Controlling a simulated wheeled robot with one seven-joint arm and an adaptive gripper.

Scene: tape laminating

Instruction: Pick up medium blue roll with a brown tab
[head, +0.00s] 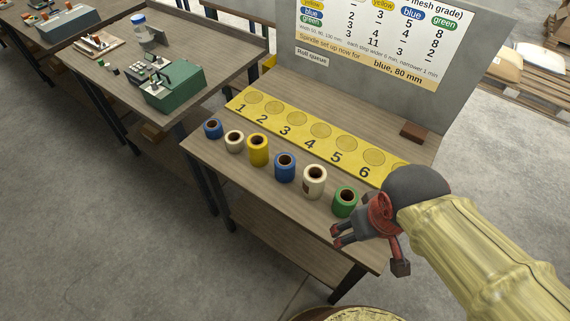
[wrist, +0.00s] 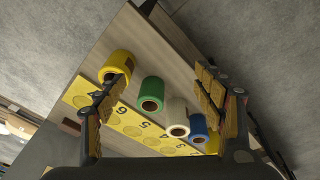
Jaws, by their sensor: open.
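Two blue rolls stand in the row on the table. The larger blue roll (head: 284,167) is mid-row between a yellow roll and a cream roll; it also shows in the wrist view (wrist: 198,128), near the right finger. The smaller blue roll (head: 212,129) is at the left end. I cannot make out a brown tab on either blue roll. My gripper (head: 369,250) is open and empty at the table's front right, beyond the green roll and apart from the blue rolls. In the wrist view its spread fingers (wrist: 159,80) frame several rolls.
Cream (head: 234,141), yellow (head: 258,150), cream (head: 314,181) and green (head: 346,201) rolls stand close by. Another yellow roll (wrist: 118,63) shows in the wrist view. A numbered yellow board (head: 299,128) lies behind the row; a sign panel (head: 365,45) rises beyond.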

